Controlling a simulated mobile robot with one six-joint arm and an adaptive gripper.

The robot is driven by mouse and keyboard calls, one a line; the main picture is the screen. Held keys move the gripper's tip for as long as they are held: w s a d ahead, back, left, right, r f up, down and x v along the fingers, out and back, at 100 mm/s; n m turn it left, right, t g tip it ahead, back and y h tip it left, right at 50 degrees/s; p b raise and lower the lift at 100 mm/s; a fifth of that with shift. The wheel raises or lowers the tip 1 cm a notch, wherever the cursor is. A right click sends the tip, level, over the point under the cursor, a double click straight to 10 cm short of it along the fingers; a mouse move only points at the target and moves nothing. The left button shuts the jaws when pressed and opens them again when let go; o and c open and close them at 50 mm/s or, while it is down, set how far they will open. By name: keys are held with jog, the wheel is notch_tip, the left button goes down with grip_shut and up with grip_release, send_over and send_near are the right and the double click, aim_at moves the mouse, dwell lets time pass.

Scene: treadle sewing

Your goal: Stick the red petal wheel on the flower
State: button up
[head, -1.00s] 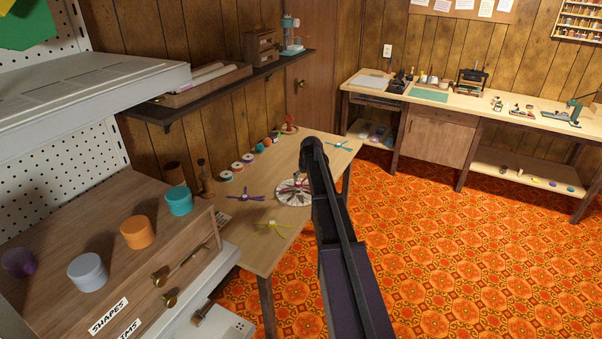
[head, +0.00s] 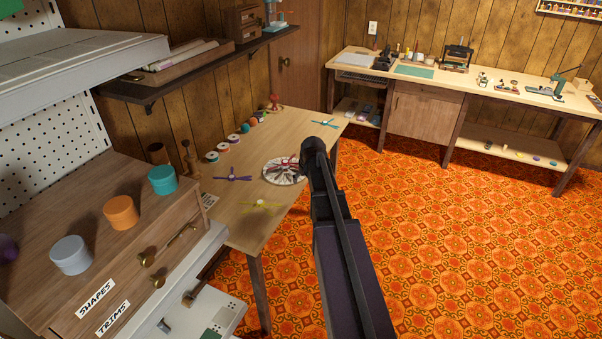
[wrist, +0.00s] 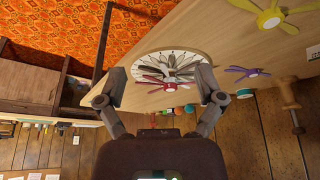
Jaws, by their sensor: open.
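The flower (head: 283,177) appears as a pale round disc with dark and white petals on the light wood table. It also shows in the wrist view (wrist: 172,58). The red petal wheel (wrist: 166,85) is in the wrist view, overlapping the disc's edge nearest my gripper; I cannot tell whether it rests on the disc or beside it.
Purple (head: 233,178), yellow (head: 262,205) and teal (head: 325,122) petal wheels lie spread on the table. Thread spools (head: 223,148) and a wooden peg stand (head: 191,160) line the wall side. A drawer cabinet (head: 130,235) with coloured jars stands at the left. Floor to the right is clear.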

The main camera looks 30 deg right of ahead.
jog(key=s+a+f, duration=0.1)
jog(key=s, duration=0.9)
jog(key=shift+s+a+b, duration=0.15)
jog(key=shift+a+b, duration=0.25)
jog(key=shift+b, duration=0.05)
jog(key=shift+a, duration=0.1)
jog(key=s+a+r+g+p, duration=0.1)
jog(key=s+a+r+p, duration=0.1)
jog(key=a, duration=0.6)
jog(key=s+a+r+n+g+p, duration=0.1)
jog(key=s+a+g+p, duration=0.1)
jog(key=s+a, duration=0.3)
jog(key=s+a+r+g+p, duration=0.1)
jog(key=s+a+r+p, duration=0.1)
jog(key=a, duration=0.9)
jog(key=shift+s+r+n+y+p, duration=0.35)
jog(key=shift+s+p, duration=0.2)
jog(key=shift+s, duration=0.45)
